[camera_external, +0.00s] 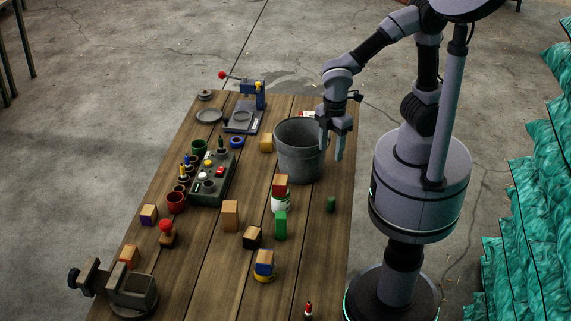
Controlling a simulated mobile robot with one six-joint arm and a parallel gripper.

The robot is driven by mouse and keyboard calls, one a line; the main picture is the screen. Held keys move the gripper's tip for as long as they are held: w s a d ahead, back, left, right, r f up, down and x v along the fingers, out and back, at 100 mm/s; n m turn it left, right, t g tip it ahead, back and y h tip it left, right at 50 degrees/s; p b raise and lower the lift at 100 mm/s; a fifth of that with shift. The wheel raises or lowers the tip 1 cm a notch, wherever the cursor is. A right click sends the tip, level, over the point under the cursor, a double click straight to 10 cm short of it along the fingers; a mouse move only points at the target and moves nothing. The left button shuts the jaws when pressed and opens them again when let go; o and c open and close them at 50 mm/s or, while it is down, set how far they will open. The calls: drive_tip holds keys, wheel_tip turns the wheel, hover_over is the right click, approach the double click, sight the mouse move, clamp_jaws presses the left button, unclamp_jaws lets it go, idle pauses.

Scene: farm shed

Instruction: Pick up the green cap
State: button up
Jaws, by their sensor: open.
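A small dark green piece (331,204), which looks like the green cap, stands by itself near the right edge of the wooden table (205,265). My gripper (332,150) points down above the table's right side, beside the grey bucket's right rim and behind the green piece in the picture. Its two fingers are apart with nothing between them. A brighter green block (281,226) stands to the left of the small green piece.
The grey bucket (299,160) stands close left of my gripper. A button box (209,183) and several wooden blocks lie farther left. The table's right front is mostly clear.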

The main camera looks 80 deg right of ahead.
drive_tip(key=a+f+n+h, duration=0.1)
drive_tip(key=a+f+n, duration=0.1)
drive_tip(key=a+n, duration=0.2)
drive_tip(key=b, duration=0.5)
hover_over(331, 198)
drive_tip(key=shift+g, duration=0.4)
drive_tip(key=f, duration=1.1)
drive_tip(key=shift+w+a+f, duration=0.1)
drive_tip(key=shift+a+f, duration=0.2)
drive_tip(key=shift+a, duration=0.05)
drive_tip(key=f+b, duration=0.1)
drive_tip(key=f, duration=0.1)
drive_tip(key=f+b, duration=0.1)
drive_tip(key=f, duration=0.1)
drive_tip(key=d+f+b, duration=0.1)
drive_tip(key=f, duration=0.1)
drive_tip(key=shift+f, duration=0.1)
drive_tip(key=shift+c, duration=0.5)
clamp_jaws()
